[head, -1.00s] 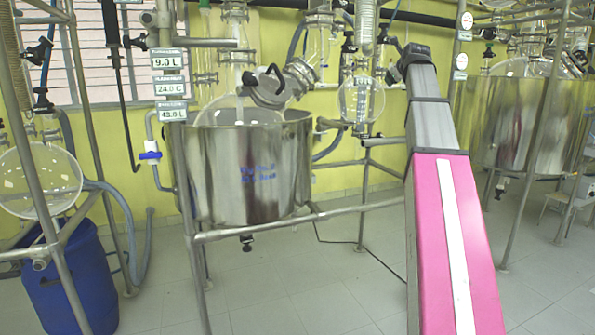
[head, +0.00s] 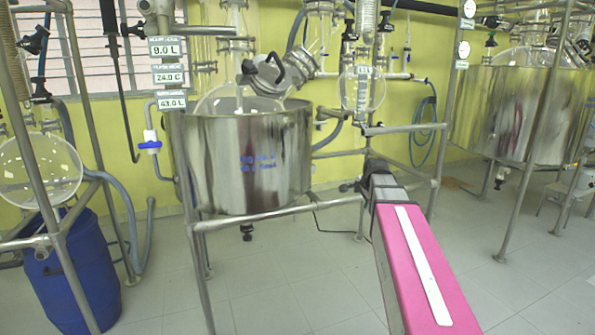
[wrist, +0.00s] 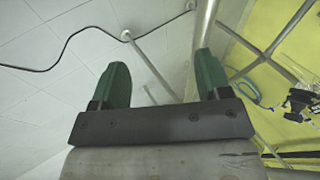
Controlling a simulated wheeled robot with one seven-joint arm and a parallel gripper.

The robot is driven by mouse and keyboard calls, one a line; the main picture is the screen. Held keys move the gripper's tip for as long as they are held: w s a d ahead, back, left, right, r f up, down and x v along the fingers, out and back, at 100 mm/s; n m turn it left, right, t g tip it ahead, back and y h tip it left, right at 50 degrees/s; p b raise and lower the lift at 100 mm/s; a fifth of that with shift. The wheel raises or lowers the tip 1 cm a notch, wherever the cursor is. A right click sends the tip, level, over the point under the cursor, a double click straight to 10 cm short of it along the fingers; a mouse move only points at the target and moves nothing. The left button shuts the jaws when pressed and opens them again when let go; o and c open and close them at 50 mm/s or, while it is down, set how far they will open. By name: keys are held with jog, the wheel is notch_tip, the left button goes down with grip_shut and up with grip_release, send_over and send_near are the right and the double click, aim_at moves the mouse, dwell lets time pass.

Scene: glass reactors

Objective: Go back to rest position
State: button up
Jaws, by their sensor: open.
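My gripper (wrist: 160,65) shows in the wrist view with its two green fingers apart and nothing between them. Beyond the fingers are the pale floor and thin metal frame legs. In the head view my pink and grey arm slopes down at lower right. Its far end is beside the frame in front of the yellow wall. My gripper's fingers cannot be made out in the head view.
A steel vessel (head: 240,160) with glassware stands in a metal frame (head: 290,212) left of my arm. A second steel vessel (head: 515,115) is at right. A blue drum (head: 75,275) stands at lower left. A black cable (wrist: 80,40) crosses the floor. Floor tiles in front are clear.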

jog(key=s+a+f+n+g, duration=0.3)
jog(key=s+f+n, duration=0.3)
jog(key=s+f, duration=0.5)
jog(key=s+a+f+n+g, duration=0.3)
jog(key=s+f+n, duration=0.4)
jog(key=s+f, duration=0.5)
notch_tip(320, 180, down, 3)
jog(key=shift+a+r, duration=0.2)
jog(key=shift+a, duration=0.1)
jog(key=shift+c, duration=0.3)
